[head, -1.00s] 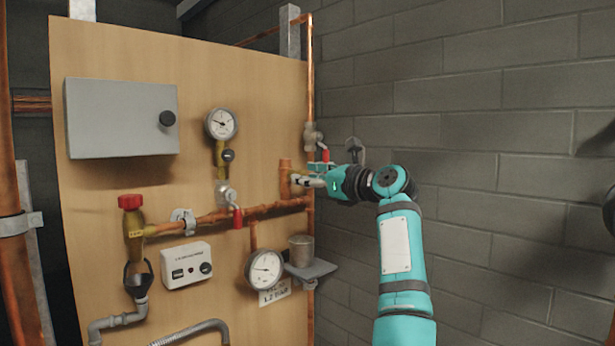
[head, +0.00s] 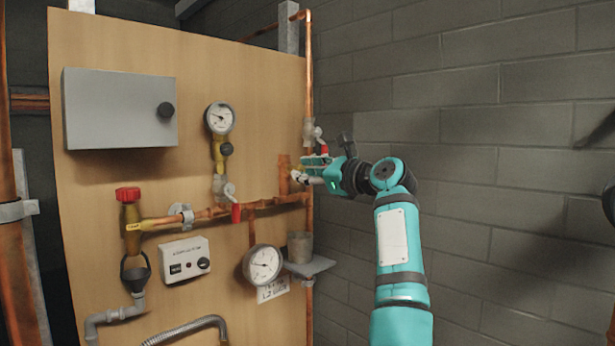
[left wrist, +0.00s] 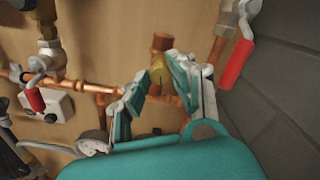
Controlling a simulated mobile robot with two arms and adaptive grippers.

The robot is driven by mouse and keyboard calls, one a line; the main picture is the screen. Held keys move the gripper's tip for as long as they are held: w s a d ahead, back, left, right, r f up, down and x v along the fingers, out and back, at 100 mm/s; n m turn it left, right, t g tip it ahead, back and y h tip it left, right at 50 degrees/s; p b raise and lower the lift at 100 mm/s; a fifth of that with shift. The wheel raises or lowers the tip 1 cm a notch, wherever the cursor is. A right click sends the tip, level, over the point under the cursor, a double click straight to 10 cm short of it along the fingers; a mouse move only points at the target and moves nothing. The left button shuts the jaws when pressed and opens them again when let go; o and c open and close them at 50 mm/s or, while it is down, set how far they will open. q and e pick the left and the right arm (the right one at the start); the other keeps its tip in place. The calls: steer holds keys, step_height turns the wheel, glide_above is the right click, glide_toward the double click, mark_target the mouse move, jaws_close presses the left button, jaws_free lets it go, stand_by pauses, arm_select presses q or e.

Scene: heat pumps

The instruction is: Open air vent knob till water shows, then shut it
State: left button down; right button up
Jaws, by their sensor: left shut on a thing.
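The air vent is a small brass fitting (left wrist: 157,72) on a capped copper stub (head: 284,176) near the board's right edge. The stub (left wrist: 162,43) also shows in the left wrist view. My left gripper (head: 308,171) reaches the vent from the right. In the left wrist view its two fingers (left wrist: 160,90) stand on either side of the brass fitting, shut on the vent knob, which the fingers mostly hide. No water shows at the vent. My right gripper is not in view.
A metal cup (head: 300,247) stands on a small grey shelf (head: 312,267) below the vent. A red-handled valve (head: 236,212) and a pressure gauge (head: 264,264) are close by. Another red-handled valve (left wrist: 237,62) is right of my fingers. A block wall (head: 480,150) bounds the right.

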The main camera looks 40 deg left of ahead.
arm_select(q)
steer(key=n+b, duration=0.1)
steer(key=n, duration=0.2)
steer(key=shift+n, duration=0.3)
steer(key=n, duration=0.4)
steer(key=shift+r+n+b, duration=0.1)
steer(key=shift+n+b, duration=0.2)
steer(key=shift+b, duration=0.1)
steer(key=n, duration=0.5)
steer(key=shift+r, duration=0.1)
steer(key=shift+r+n, duration=0.1)
steer(key=shift+n, duration=2.3)
steer(key=c, duration=1.5)
jaws_free()
steer(key=o, duration=0.4)
steer(key=shift+a+f, duration=0.2)
steer(key=shift+d, duration=0.1)
steer(key=d, duration=1.1)
steer(key=shift+s+d, duration=0.4)
steer(key=shift+s, duration=0.05)
